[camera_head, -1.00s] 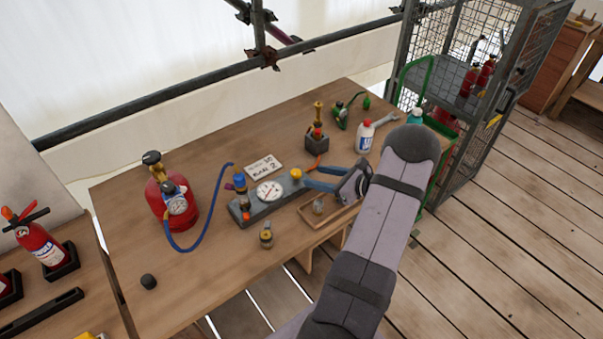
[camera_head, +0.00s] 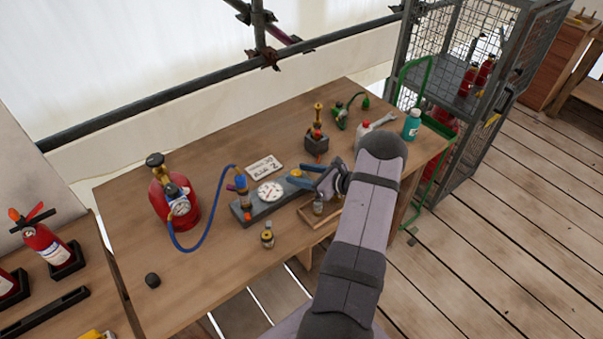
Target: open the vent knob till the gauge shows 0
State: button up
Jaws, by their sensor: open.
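A dark grey block (camera_head: 250,211) lies on the wooden bench with a round white gauge (camera_head: 270,191) on top. The gauge has a red needle, but its reading is too small to make out. A yellow knob (camera_head: 295,173) sits at the block's right end; I take this as the vent knob, and it is now partly hidden by my gripper.
A blue hose (camera_head: 188,249) runs from a red cylinder (camera_head: 160,197) to the block's left end. A white card (camera_head: 264,168) lies behind the gauge. A small brass fitting (camera_head: 268,235) stands in front, and a wooden tray (camera_head: 309,217) lies under my gripper.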

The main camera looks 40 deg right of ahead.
jog(key=shift+c, duration=0.3)
jog(key=c, duration=1)
jog(key=shift+d+f+n+y+b, duration=0.15)
jog(key=shift+n+y+b, duration=0.15)
jog(key=shift+b, duration=0.45)
jog(key=shift+f+b, duration=0.1)
jog(key=shift+b, duration=0.45)
jog(key=n+y+b, duration=0.1)
jog(key=b, duration=0.1)
jog(key=n+g+y+b, duration=0.1)
jog(key=shift+w+d+f+b, duration=0.1)
jog(key=shift+w+d+b, duration=0.1)
jog(key=shift+b, duration=0.15)
jog(key=n+g+y+b, duration=0.2)
jog(key=b, duration=0.3)
jog(key=shift+d+n+y+b, duration=0.1)
jog(key=shift+n+y+b, duration=0.25)
jog(key=shift+n+y, duration=0.05)
jog(key=shift+w+r+n+g+y+b, duration=0.1)
jog(key=shift+r+n+g+y+b, duration=0.3)
jog(key=shift+b, duration=0.4)
